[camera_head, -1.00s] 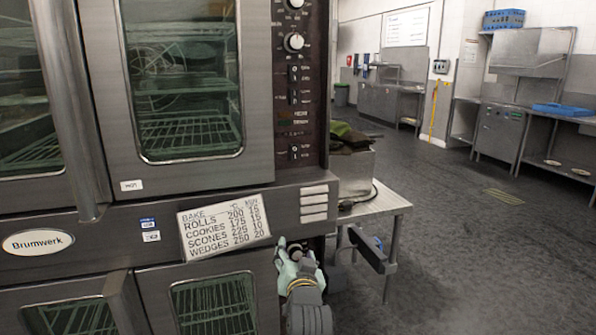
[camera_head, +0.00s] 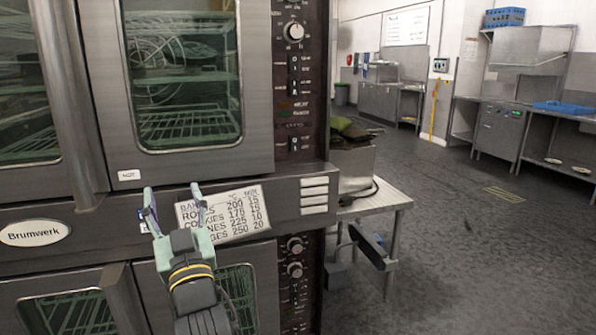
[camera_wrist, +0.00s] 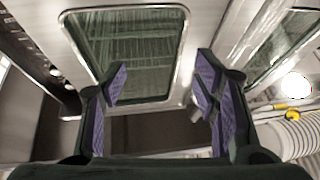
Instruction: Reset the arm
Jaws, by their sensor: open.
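My gripper (camera_head: 174,210) is raised in front of the double oven, with its two pale green fingers spread apart and nothing between them. It covers part of the baking chart (camera_head: 242,210) on the oven's middle band. In the wrist view my gripper (camera_wrist: 160,95) shows both purple-lined fingers wide open and empty, with an oven door window (camera_wrist: 130,45) beyond them. I cannot tell how far the fingertips are from the oven front.
The oven's upper door (camera_head: 255,90) and lower door (camera_head: 262,260) are shut, and vertical handles stick out from the front. Lower knobs (camera_head: 295,257) sit right of my arm. A metal table (camera_head: 390,198) stands beyond the oven. The floor at right is clear.

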